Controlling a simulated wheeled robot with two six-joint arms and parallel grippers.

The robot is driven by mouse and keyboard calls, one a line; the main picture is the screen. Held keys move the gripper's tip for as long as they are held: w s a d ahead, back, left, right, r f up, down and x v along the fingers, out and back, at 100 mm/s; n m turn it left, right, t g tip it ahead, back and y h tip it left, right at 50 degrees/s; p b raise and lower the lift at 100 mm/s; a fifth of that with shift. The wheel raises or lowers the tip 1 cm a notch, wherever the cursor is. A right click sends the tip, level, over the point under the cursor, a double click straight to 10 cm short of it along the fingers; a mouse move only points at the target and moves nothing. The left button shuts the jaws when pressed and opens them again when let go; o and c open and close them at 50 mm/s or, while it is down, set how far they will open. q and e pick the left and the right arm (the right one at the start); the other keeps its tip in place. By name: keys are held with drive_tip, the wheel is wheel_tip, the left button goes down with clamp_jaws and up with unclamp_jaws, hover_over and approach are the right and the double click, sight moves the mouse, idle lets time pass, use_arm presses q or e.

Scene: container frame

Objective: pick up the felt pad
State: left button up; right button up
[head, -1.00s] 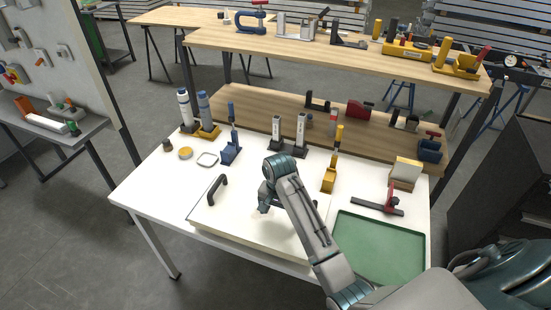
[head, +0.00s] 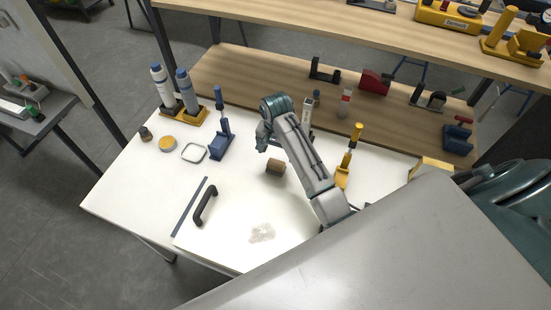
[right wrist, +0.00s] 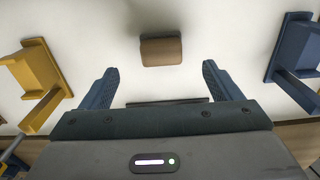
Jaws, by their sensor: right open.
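The felt pad (head: 275,167), a small brown block, lies on the white work surface in the head view, just below my right gripper (head: 263,145). In the right wrist view the pad (right wrist: 160,51) sits beyond the fingertips, centred between the two blue fingers. My right gripper (right wrist: 160,72) is open and empty, with bare surface showing around the pad. My left gripper is not in view.
A pale dusty patch (head: 262,233) lies near a dark handle (head: 204,204). A blue stand (head: 220,140) and a yellow stand (head: 345,170) flank the pad. A large grey surface hides the table's lower right. The surface around the pad is clear.

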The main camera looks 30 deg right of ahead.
sight(275, 164)
drive_tip(key=shift+s+f, duration=0.25)
drive_tip(key=shift+f, duration=0.9)
drive_tip(key=shift+f+p, duration=0.3)
drive_tip(key=shift+f, duration=0.05)
drive_tip(key=shift+w+f+p, duration=0.15)
drive_tip(key=shift+f+p, duration=0.3)
drive_tip(key=shift+f, duration=0.15)
drive_tip(key=shift+w+f+p, duration=0.15)
drive_tip(key=shift+f+p, duration=0.3)
drive_tip(key=shift+f, duration=0.15)
wheel_tip(275, 164, down, 2)
drive_tip(key=shift+a+f+p, duration=0.1)
drive_tip(key=shift+p, duration=0.2)
drive_tip(key=shift+f, duration=0.5)
drive_tip(key=c, duration=1)
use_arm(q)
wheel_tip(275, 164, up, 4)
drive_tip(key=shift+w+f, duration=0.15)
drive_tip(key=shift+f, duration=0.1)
use_arm(e)
drive_tip(key=shift+c, duration=0.4)
drive_tip(key=shift+r, duration=0.1)
